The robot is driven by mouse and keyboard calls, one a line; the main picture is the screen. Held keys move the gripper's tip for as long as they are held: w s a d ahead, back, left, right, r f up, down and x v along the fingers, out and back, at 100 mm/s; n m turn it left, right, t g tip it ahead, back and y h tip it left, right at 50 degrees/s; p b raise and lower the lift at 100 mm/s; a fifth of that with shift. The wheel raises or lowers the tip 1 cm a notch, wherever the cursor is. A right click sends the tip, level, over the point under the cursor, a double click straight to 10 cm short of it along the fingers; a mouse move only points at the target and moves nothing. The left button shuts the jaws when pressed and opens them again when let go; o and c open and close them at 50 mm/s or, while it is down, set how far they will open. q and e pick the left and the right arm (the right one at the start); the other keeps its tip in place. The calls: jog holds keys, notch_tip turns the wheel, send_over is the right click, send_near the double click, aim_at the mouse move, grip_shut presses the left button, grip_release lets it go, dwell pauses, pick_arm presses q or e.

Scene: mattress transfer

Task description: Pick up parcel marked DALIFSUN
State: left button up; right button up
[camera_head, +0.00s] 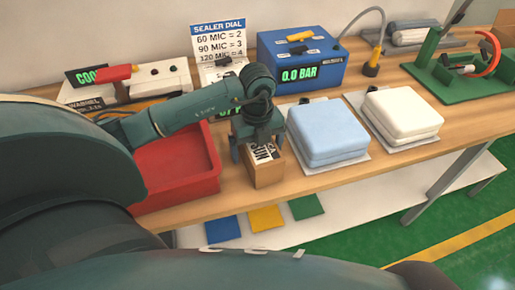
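The parcel (268,172) is a small brown cardboard box near the front edge of the workbench. It carries a white label with black letters, partly covered by the gripper; its lower line seems to end in "SUN". My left gripper (258,146) is directly over the parcel, pointing down, with a finger on either side of its upper part. Whether the fingers press on the box or only straddle it cannot be made out. The parcel appears upright and at bench level. My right gripper is out of view.
A red tray (181,195) stands just left of the parcel. A folded blue mattress (327,128) and a white one (402,110) lie to the right. Behind are a blue pressure box (330,72), a dial sign (217,38) and a green fixture (455,85). Coloured squares lie below.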

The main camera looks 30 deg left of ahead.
pick_arm(q)
jog(key=shift+f, duration=0.55)
jog(key=shift+r, duration=0.1)
jog(key=c, duration=1.3)
